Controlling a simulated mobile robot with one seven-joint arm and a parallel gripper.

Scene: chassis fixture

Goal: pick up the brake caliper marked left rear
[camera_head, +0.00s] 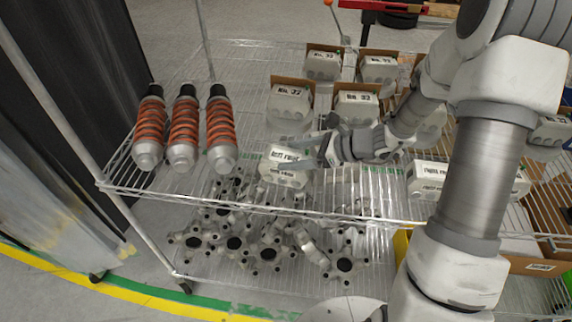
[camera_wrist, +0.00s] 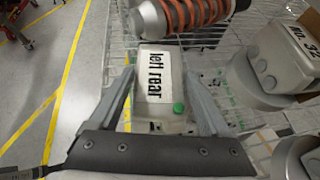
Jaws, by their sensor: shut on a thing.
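The brake caliper marked left rear (camera_head: 284,166) is a pale grey block with a white label. In the wrist view the caliper (camera_wrist: 158,85) reads "left rear" and has a green dot near one corner. My gripper (camera_head: 304,158) is shut on it, one finger along each side in the wrist view (camera_wrist: 163,95). In the head view the caliper is at the front edge of the upper wire shelf. I cannot tell whether it touches the shelf. Its near end is partly hidden by my gripper's body.
Several orange-coil shock absorbers (camera_head: 182,130) stand on the shelf's left. Grey calipers marked "No. 32" (camera_head: 290,101) stand in open boxes behind. Another labelled caliper (camera_head: 429,178) lies to the right. Several hub parts (camera_head: 270,250) fill the lower shelf. The wire shelf (camera_head: 255,60) has bare room at the back left.

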